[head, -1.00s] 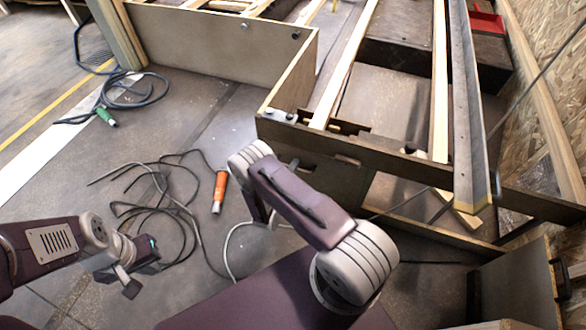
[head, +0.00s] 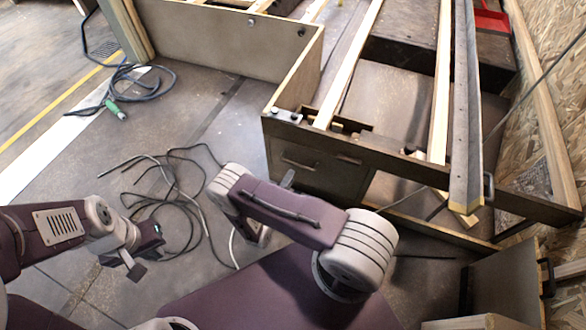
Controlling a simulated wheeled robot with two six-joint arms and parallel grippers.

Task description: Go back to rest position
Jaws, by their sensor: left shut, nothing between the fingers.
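My left gripper (head: 147,250) is at the lower left, at the end of the purple and grey left arm. It is shut and empty, over the floor in front of the dark cables. My right arm (head: 290,212) stands in the middle, with its purple link running left from the grey ringed joint. Its lower part folds down behind that link.
Tangled dark cables (head: 187,215) lie on the floor between the arms. A wooden frame with a drawer front (head: 318,170) stands close beyond my right arm. A green-ended cable (head: 117,110) lies at upper left.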

